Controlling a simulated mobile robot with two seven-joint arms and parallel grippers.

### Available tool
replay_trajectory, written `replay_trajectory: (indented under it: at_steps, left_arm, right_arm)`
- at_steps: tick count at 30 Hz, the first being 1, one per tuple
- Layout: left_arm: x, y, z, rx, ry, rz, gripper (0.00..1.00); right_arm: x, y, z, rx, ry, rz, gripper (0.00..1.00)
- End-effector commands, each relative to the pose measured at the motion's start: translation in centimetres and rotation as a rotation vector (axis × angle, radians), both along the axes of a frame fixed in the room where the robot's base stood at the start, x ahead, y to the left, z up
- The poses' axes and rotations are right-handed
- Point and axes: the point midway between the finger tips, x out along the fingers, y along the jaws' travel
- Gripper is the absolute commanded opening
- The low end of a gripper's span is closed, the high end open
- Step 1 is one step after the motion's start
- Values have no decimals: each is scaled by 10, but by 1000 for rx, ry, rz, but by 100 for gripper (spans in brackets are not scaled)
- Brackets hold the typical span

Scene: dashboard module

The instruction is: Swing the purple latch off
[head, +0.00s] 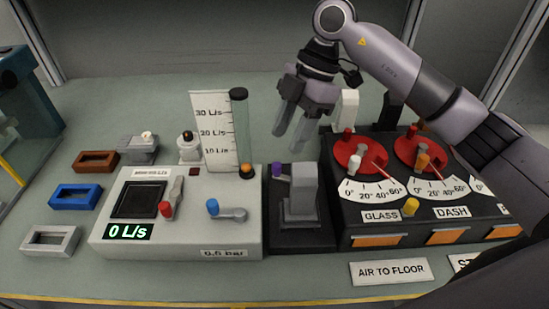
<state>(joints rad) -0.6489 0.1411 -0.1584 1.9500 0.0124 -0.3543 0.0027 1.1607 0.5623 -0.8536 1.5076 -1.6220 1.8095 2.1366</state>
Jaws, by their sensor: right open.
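The purple latch (277,169) is a small purple knob at the upper left of a dark base (300,240), beside a grey upright block (303,185). My right gripper (290,136) comes in from the upper right and points down, its two fingers apart and empty. In the picture its fingertips are above the latch and the grey block, apart from both. My left gripper is not in view.
Left of the latch is a pale panel (190,235) with a red-knobbed lever, a blue-knobbed lever and a "0 L/s" display. Behind it stands a clear tube (241,130). On the right, a black dial panel (375,227) has red discs. My right arm crosses above it.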

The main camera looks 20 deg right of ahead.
Motion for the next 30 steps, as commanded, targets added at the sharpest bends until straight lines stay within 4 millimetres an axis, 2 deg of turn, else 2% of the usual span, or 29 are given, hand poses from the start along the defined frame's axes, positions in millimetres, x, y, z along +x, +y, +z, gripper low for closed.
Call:
replay_trajectory:
  at_steps: [15,25,26,27,30]
  left_arm:
    - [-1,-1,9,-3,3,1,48]
    - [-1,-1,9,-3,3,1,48]
    - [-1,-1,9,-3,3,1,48]
    - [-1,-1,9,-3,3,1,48]
    - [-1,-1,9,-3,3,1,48]
  right_arm:
    - [-7,24,-60,-1,4,-6,46]
    - [-8,26,-65,-1,3,-5,46]
    - [-8,26,-65,-1,3,-5,42]
    - [-8,26,-65,-1,3,-5,29]
    - [-7,26,-65,-1,3,-5,0]
